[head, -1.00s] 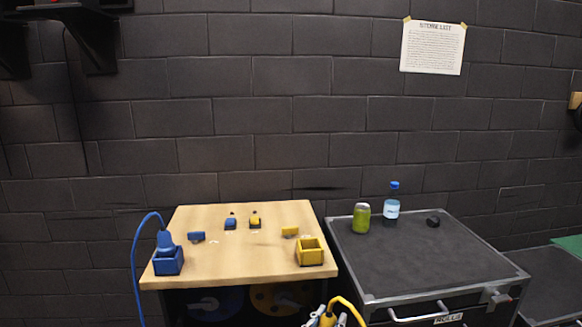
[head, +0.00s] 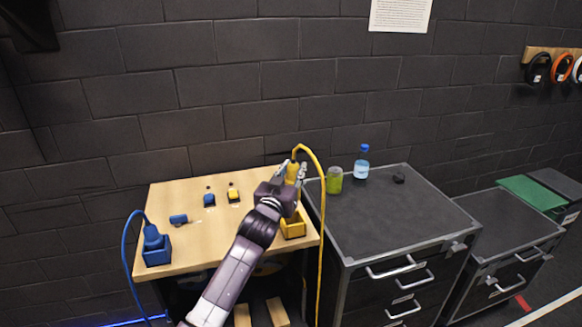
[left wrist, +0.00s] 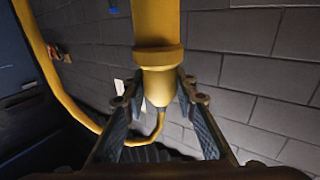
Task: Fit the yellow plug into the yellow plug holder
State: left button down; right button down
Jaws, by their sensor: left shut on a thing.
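The yellow plug (head: 292,174), with a yellow cable looping up and down to the right, is held by my left gripper (head: 294,176) in the head view. In the left wrist view the yellow plug (left wrist: 157,50) stands between the two fingers (left wrist: 158,86), which are shut on it. The yellow plug holder (head: 293,229), an open box, sits at the table's right front. The gripper and plug are above it, apart from it, and the arm partly covers its left side. My right gripper is not in view.
On the wooden table (head: 190,190), a blue plug (head: 152,237) stands in a blue holder (head: 156,256) at left. Small blue and yellow switches (head: 233,194) and a blue block (head: 178,219) lie behind. A dark cabinet (head: 385,215) with a can (head: 334,180) and bottle (head: 361,165) stands right.

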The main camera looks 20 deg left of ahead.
aim_at(293, 181)
pick_arm(q)
jog(key=shift+f+b, duration=0.4)
jog(key=shift+f, duration=0.15)
notch_tip(293, 181, down, 3)
jog(key=shift+r+b, duration=0.1)
jog(key=shift+b, duration=1.15)
jog(key=shift+f+b, duration=1.15)
jog(key=shift+f, duration=0.35)
jog(key=shift+f+b, duration=0.8)
jog(key=shift+f, duration=0.4)
jog(key=shift+f+b, duration=0.75)
jog(key=shift+f, duration=0.3)
jog(key=shift+f+b, duration=0.4)
jog(key=shift+f, duration=0.2)
jog(key=c, duration=1.5)
grip_release()
jog(key=shift+f, duration=0.1)
jog(key=shift+s, duration=0.1)
